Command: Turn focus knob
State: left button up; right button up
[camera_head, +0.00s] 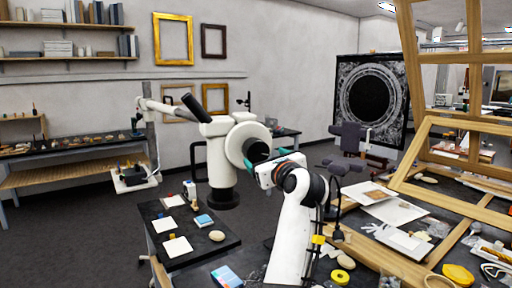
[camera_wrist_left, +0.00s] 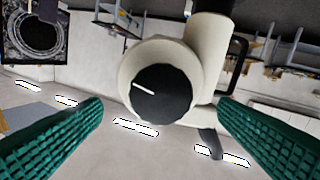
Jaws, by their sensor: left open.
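In the left wrist view the black ribbed knob (camera_wrist_left: 165,97) faces the camera, with a white pointer line toward the upper left. My left gripper (camera_head: 265,158) is open, its green fingers beside the knob. In the left wrist view the fingertips (camera_wrist_left: 162,104) lie on either side of the knob, with gaps showing. My right gripper is not in view.
The dark table (camera_head: 219,242) holds white cards and small blocks at left. A wooden frame (camera_head: 467,140) stands at right, near papers (camera_head: 397,211) and a yellow tape roll (camera_head: 340,277). A shelf bench (camera_head: 75,178) lines the wall.

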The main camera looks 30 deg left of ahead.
aim_at(259, 152)
pick_arm(q)
jog(key=p+x, duration=0.2)
jog(key=x, duration=0.4)
jog(key=shift+w+a+r, duration=0.15)
jog(key=shift+a, duration=0.15)
jog(key=shift+w+a+p, duration=0.35)
jog(key=shift+w+a, duration=0.1)
jog(key=shift+a, duration=0.15)
jog(key=shift+c, duration=0.2)
jog(key=c, duration=0.9)
